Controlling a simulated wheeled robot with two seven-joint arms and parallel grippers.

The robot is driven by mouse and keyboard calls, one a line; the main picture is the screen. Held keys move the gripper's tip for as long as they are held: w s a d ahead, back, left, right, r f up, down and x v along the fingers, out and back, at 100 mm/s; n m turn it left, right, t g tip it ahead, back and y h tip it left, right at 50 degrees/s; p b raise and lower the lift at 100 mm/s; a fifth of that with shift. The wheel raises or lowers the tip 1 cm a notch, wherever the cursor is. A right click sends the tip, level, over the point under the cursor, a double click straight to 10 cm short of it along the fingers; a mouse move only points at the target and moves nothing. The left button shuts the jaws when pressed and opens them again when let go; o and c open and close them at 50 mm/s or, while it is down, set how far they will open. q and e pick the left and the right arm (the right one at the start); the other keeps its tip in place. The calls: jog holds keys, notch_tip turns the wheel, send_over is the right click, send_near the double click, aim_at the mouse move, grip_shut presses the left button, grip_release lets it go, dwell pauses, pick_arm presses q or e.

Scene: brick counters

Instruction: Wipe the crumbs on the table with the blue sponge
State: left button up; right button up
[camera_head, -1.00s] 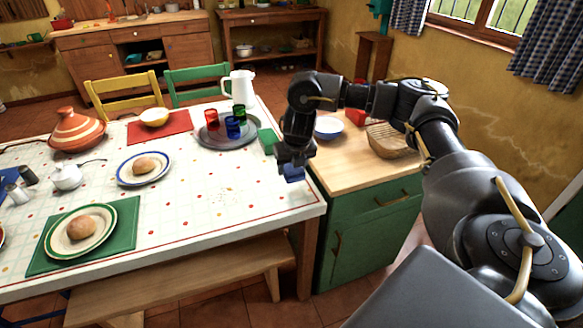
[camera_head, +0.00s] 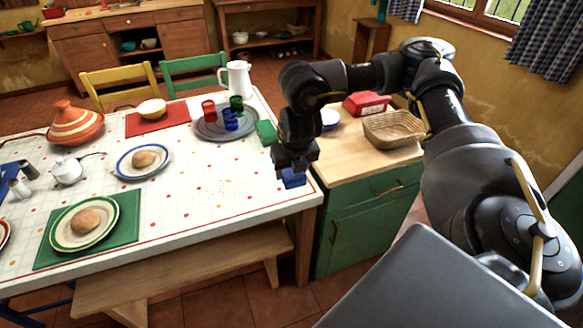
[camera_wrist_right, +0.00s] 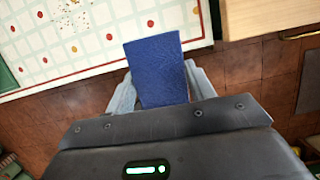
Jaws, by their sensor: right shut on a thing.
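My right gripper (camera_head: 293,172) is shut on the blue sponge (camera_head: 293,179), near the table's right edge. In the right wrist view the sponge (camera_wrist_right: 157,70) sits between the two fingers of the gripper (camera_wrist_right: 160,88). It appears over the table's edge, with brick floor showing around the fingers. The crumbs (camera_head: 228,188) are small brown specks on the white dotted table (camera_head: 190,205), left of the sponge. They also show in the right wrist view as crumbs (camera_wrist_right: 75,20) at the upper left. The sponge is apart from the crumbs. My left gripper is not seen.
A tray (camera_head: 210,130) with red, blue and green glasses stands behind the crumbs, beside a green block (camera_head: 266,132). Plates with bread (camera_head: 142,158) lie to the left. A green cabinet (camera_head: 365,225) with a basket (camera_head: 394,128) adjoins the right. A bench (camera_head: 180,278) stands in front.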

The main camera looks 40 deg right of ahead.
jog(key=shift+c, duration=0.5)
jog(key=shift+a+r+m, duration=0.15)
jog(key=shift+a+m, duration=0.35)
jog(key=shift+m, duration=0.4)
jog(key=s+a+r+m+g, duration=0.1)
jog(key=a+m, duration=0.3)
jog(key=m, duration=0.6)
jog(key=s+a+r+m+g, duration=0.2)
jog(key=a+m, duration=0.3)
jog(key=m, duration=0.5)
jog(key=s+a+r+m+g+y, duration=0.1)
jog(key=a+m, duration=0.4)
jog(key=m, duration=0.5)
notch_tip(320, 180, up, 2)
jog(key=s+g, duration=0.1)
jog(key=g, duration=0.1)
jog(key=shift+a+r+g, duration=0.15)
jog(key=shift+r+g, duration=0.1)
jog(key=shift+g, duration=0.05)
